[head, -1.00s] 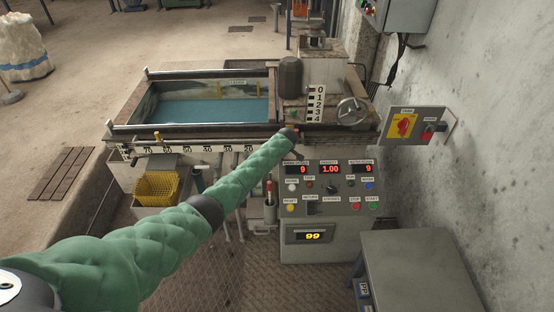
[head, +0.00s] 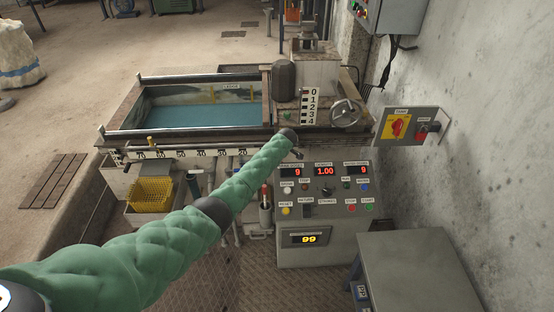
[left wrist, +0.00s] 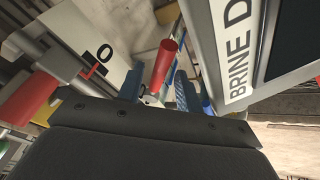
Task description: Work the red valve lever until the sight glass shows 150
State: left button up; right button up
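In the head view, a small red-topped upright handle (head: 265,191) stands just left of the control panel. I take it to be the red valve lever. In the left wrist view, a red cylindrical handle (left wrist: 165,62) shows between and beyond my left fingertips. My left gripper (left wrist: 157,90) is open, with its blue-grey fingers apart; contact with the handle cannot be told. In the head view, the end of my left arm is above the panel's left edge, and its fingers are mostly hidden. A lit display (head: 309,239) reads 99; its small label is unreadable. My right gripper is not in view.
The control panel (head: 323,215) has red readouts and several buttons. A water tank (head: 190,117) lies behind, with a yellow basket (head: 150,194) at its front. A grey cabinet (head: 415,265) stands at right. In the left wrist view, another red part (left wrist: 28,98) and a "BRINE D" panel (left wrist: 238,50) flank the gripper.

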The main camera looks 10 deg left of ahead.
pick_arm(q)
jog(key=shift+r, duration=0.1)
jog(key=v, duration=0.7)
jog(key=shift+r, duration=0.25)
jog(key=shift+s+d, duration=0.1)
jog(key=shift+s, duration=0.05)
dwell(6.8)
